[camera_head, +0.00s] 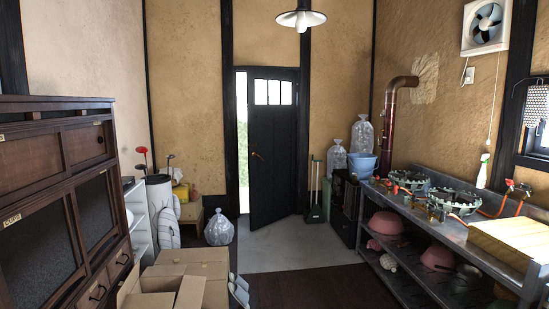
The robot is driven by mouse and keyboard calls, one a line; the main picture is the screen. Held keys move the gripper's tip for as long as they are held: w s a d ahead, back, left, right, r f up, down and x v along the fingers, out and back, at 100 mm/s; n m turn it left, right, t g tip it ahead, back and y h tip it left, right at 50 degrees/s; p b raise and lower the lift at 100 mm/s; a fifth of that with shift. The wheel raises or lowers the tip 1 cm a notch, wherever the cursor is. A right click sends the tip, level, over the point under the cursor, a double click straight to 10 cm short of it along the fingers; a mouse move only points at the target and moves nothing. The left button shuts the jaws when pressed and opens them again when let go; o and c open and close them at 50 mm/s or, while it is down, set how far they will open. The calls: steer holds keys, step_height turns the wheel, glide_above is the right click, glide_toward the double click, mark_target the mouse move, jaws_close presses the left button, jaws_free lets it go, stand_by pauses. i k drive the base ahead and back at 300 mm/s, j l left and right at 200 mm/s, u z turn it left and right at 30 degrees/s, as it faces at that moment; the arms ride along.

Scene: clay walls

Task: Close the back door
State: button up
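The back door (272,150) is a dark panelled door with small glass panes near its top. It stands in a dark frame in the far wall. It is ajar, with a bright gap (242,150) along its left side showing daylight and some green outside. A small brass-coloured handle (257,155) is near the door's left edge. The door's right edge meets the dark frame, and its bottom left corner swings into the room. My gripper is not in this view.
Cardboard boxes (185,275) stand front left, beside a dark wooden cabinet (60,190). A clear bag (219,228) sits left of the doorway. A metal bench (418,222) lines the right. A broom and dustpan (315,212) stand right of the door. Grey floor (285,258) before the door is clear.

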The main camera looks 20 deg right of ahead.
mark_target(272, 94)
steer(key=i+l+z, duration=0.15)
steer(key=i, duration=0.2)
steer(key=i+l+z, duration=0.15)
steer(key=i, duration=0.15)
steer(key=i+z, duration=0.35)
steer(key=i, duration=3.35)
steer(key=i+u, duration=0.1)
steer(key=i, duration=1.75)
steer(key=l, duration=0.1)
